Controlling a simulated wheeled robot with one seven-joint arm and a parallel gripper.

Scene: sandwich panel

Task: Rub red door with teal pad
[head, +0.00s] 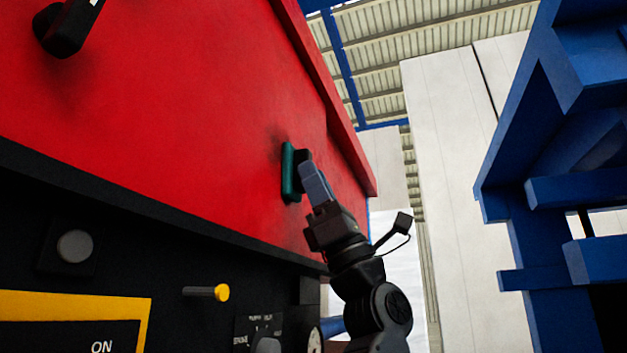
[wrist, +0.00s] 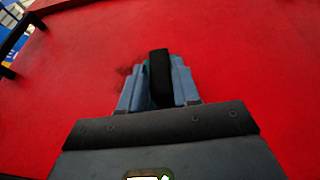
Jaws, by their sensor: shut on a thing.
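The red door (head: 190,120) is a large slanted panel filling the upper left of the head view, and it fills most of the wrist view (wrist: 245,65). The teal pad (head: 288,172) is a flat block with a black grip (head: 301,160) on its back. My gripper (head: 308,172) is shut on the black grip, which shows between the blue fingers (wrist: 160,85) in the wrist view. The pad's flat side faces the door and lies at or very near it; I cannot tell whether it touches. Dark smudges (wrist: 124,84) show on the door beside the pad.
A black handle (head: 72,28) sticks out from the door at the upper left. Below the door is a black panel with a grey knob (head: 75,246) and a yellow-tipped lever (head: 221,292). A blue steel frame (head: 545,160) stands at the right, with open space between.

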